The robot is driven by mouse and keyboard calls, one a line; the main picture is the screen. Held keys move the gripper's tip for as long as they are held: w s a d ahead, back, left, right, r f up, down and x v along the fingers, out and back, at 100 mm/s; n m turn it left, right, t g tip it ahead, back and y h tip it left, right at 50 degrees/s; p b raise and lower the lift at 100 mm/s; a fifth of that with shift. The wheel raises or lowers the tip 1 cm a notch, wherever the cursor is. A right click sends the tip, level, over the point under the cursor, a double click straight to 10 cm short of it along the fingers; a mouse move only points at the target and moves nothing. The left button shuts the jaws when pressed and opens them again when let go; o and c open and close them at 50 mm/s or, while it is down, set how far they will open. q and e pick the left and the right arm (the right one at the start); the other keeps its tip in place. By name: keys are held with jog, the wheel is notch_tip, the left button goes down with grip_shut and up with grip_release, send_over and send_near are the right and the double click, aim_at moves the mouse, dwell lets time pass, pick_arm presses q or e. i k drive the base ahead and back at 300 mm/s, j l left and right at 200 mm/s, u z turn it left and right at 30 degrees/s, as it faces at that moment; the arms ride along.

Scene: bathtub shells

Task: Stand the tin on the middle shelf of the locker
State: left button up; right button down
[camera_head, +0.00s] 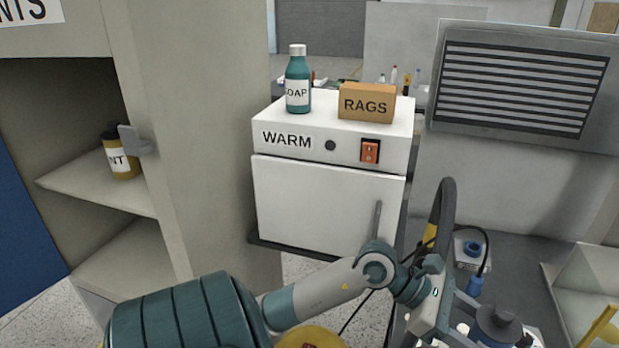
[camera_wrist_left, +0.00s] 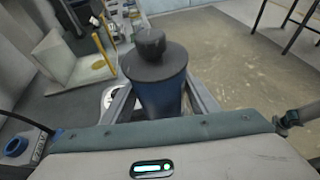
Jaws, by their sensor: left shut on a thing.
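The grey-beige locker (camera_head: 180,130) stands at the left, its front open onto shelves. On its upper visible shelf (camera_head: 90,190) stands a yellow-brown tin (camera_head: 125,166) with a dark lid and a label ending in "NT". A lower shelf surface (camera_head: 130,265) shows below it. My left gripper (camera_wrist_left: 158,102) is shut on a blue container (camera_wrist_left: 162,92) with a dark rounded cap, held between the two fingers. In the head view the container's dark top (camera_head: 497,322) shows at the lower right, far from the locker. My right gripper is not in view.
A white cabinet marked WARM (camera_head: 325,205) stands between the locker and my left gripper, with a soap bottle (camera_head: 298,80) and a RAGS box (camera_head: 367,102) on top. A blue panel (camera_head: 25,220) is at the far left. A metal latch (camera_head: 135,140) juts from the locker's edge.

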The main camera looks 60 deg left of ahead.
aim_at(156, 254)
jog(key=k, duration=0.45)
jog(key=u, duration=2.25)
jog(key=i+j, duration=0.2)
jog(key=i, duration=0.2)
jog(key=i+j, duration=0.2)
jog(key=i, duration=0.15)
jog(key=i+j, duration=0.2)
jog(key=i, duration=0.2)
